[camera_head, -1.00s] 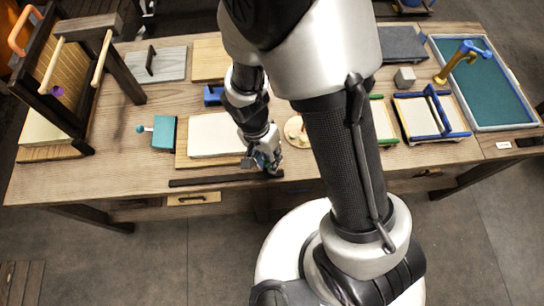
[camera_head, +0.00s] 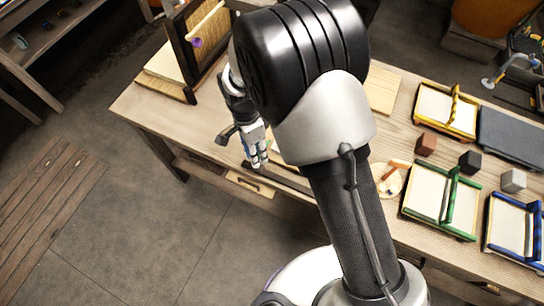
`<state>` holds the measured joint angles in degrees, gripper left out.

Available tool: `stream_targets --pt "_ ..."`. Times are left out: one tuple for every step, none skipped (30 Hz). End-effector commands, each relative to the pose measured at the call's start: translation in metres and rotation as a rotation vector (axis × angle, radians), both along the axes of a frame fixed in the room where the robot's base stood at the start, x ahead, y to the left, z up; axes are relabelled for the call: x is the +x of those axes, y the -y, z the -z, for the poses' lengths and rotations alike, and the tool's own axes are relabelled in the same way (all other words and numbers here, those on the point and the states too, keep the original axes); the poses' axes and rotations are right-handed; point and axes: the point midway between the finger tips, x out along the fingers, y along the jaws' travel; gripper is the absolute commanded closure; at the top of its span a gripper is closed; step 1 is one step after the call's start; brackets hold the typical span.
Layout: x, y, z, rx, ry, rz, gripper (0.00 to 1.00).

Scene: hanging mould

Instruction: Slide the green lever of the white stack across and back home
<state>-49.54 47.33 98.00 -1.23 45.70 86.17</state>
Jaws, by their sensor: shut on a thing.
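A dark wooden frame with a hanging panel (camera_head: 204,38) stands at the back left. Green (camera_head: 443,203) and blue (camera_head: 516,228) framed trays and small cubes (camera_head: 426,144) lie to the right. Floor is free at left.

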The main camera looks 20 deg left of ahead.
Motion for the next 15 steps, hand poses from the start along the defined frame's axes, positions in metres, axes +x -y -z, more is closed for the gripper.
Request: stream_targets --pt "0.0007 -0.0042 -0.0005 0.002 0.001 0.000 1.00" --pt "0.0008 -0.0057 -0.0004 0.002 0.001 0.001 1.00" --pt "0.0008 -0.0073 -0.0003 0.002 0.001 0.001 1.00" --pt "0.0009 -0.0082 -0.0002 0.001 0.001 0.001 1.00" --pt "0.0009 -0.0090 -0.0001 0.001 0.001 0.002 1.00" --pt "0.0010 -0.0100 0.0000 0.001 0.001 0.002 1.00" --pt "0.0011 -0.0105 0.0000 0.001 0.001 0.002 1.00" --pt "0.0011 -0.0110 -0.0001 0.001 0.001 0.002 1.00" --pt "0.0012 -0.0115 -0.0002 0.002 0.002 0.002 1.00" --pt "0.0013 -0.0117 -0.0002 0.003 0.003 0.002 1.00" --pt "0.0013 -0.0119 -0.0003 0.003 0.003 0.002 1.00" --pt "0.0014 -0.0122 -0.0004 0.004 0.003 0.002 1.00" --pt "0.0014 -0.0124 -0.0004 0.005 0.003 0.002 1.00" --pt "0.0015 -0.0126 -0.0004 0.005 0.003 0.002 1.00" --pt "0.0016 -0.0128 -0.0004 0.006 0.004 0.002 1.00"
